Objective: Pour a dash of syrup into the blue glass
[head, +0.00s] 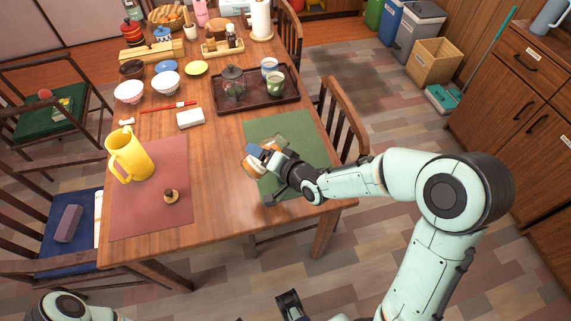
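My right gripper (266,160) is low over the green mat (293,127) at the table's right side. An orange, brown and white item (252,164) shows beside and partly behind its fingers. I cannot tell whether the fingers hold it or what it is. Part of my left gripper (290,304) shows at the bottom edge, apart from the table; its opening is not clear. I cannot make out a blue glass for certain; a blue-and-white cup (269,66) stands on the dark tray (259,105). No syrup container is clearly identifiable.
A yellow pitcher (130,157) and a small wooden-knobbed item (171,196) stand on the red mat (150,218). A lidded glass jar (233,82) and green cup (276,84) share the tray. Bare wood (215,165) separates the mats. Bowls and a bottle caddy (222,46) stand farther back.

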